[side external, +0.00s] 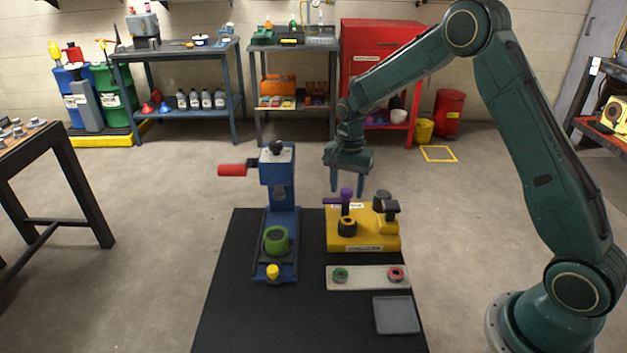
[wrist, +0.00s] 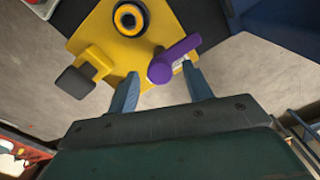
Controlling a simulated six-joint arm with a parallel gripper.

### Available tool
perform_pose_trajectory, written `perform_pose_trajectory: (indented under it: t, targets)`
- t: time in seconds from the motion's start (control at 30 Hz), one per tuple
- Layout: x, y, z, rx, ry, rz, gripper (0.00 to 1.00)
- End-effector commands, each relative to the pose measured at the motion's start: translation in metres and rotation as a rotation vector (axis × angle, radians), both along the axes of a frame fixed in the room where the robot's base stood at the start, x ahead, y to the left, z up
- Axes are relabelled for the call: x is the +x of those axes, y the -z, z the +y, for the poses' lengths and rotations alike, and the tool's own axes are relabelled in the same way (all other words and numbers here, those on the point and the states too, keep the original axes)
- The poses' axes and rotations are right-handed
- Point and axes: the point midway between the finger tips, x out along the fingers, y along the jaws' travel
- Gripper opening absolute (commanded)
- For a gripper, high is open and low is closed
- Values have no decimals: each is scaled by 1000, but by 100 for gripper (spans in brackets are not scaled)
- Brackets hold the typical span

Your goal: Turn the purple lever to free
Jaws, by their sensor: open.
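The purple lever (side external: 345,196) stands at the back left of the yellow fixture (side external: 362,243) on the black bench top. In the wrist view the purple lever (wrist: 174,59) shows as a round knob with an arm reaching up and right, beside a label I cannot read. My gripper (side external: 348,190) is above the back of the fixture. In the wrist view my gripper (wrist: 160,88) is open, with the lever's round end just beyond and roughly between its fingertips. I cannot tell whether either finger touches the lever.
The fixture also carries a black-ringed socket (side external: 347,226) and a dark knob (side external: 390,207). A blue press (side external: 283,195) with a red handle (side external: 232,170) stands to the left. A pale plate (side external: 368,284) with two buttons and a grey tray (side external: 396,315) lie in front.

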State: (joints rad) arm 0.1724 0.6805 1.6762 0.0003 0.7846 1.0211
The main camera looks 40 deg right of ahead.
Motion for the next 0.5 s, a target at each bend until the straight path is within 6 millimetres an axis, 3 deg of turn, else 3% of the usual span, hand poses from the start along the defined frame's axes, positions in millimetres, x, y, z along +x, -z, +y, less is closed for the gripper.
perform_pose_trajectory:
  t: [0.27, 0.5]
  targets:
    - [1, -25, 0, -1, 0, -4, 50]
    - [1, -64, 0, -1, 0, -5, 50]
